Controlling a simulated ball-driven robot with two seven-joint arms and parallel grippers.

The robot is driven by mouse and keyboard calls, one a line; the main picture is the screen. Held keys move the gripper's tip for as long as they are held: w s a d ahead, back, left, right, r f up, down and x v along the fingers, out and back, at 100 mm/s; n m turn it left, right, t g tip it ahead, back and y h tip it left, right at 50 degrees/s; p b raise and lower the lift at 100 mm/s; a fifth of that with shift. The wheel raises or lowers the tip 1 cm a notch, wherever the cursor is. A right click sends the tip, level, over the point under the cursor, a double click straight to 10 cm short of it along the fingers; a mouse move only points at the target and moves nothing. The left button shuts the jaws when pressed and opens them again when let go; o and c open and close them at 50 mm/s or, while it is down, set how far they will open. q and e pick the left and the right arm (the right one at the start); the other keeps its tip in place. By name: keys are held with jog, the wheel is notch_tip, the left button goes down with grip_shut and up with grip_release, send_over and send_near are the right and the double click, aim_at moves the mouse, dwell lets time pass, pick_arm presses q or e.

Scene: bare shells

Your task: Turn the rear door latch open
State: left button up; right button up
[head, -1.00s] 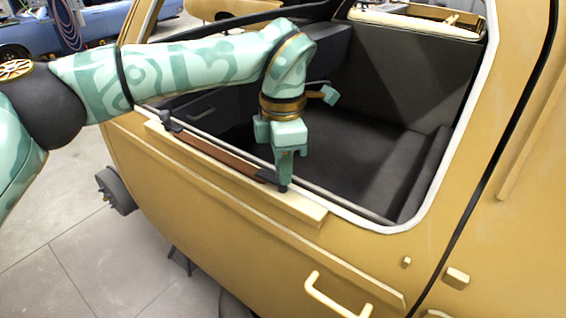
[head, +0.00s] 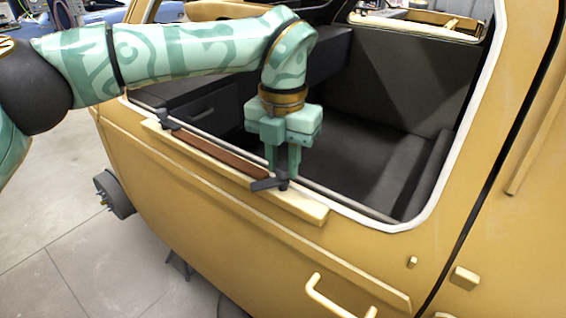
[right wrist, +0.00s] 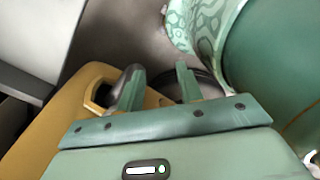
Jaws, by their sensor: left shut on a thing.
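A dark latch (head: 265,185) sits at the near end of a wooden strip on the yellow door (head: 205,205), just below the window opening. Its short handle points left across the strip, at an angle to it. My left gripper (head: 283,172) points down and is shut on the latch; its fingers partly hide the pivot end. A second dark latch (head: 166,119) sits at the far end of the strip. In the right wrist view my right gripper (right wrist: 158,85) has its fingers apart with nothing held between them.
A pale door handle (head: 335,300) sticks out lower on the yellow body. The white-edged window opening (head: 437,195) shows a dark interior behind my left gripper. In the right wrist view, a yellow part with a cut-out (right wrist: 85,90) lies beside my right fingers.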

aim_at(283, 166)
pick_arm(q)
jog(key=n+b, duration=0.1)
jog(key=n, duration=0.3)
jog(key=shift+n+b, duration=0.75)
jog(key=shift+n, duration=0.85)
jog(key=o, duration=1)
notch_tip(283, 166, up, 16)
jog(key=p, duration=0.2)
jog(key=shift+r+p, duration=0.2)
jog(key=shift+p, duration=0.15)
jog(key=shift+f, duration=0.1)
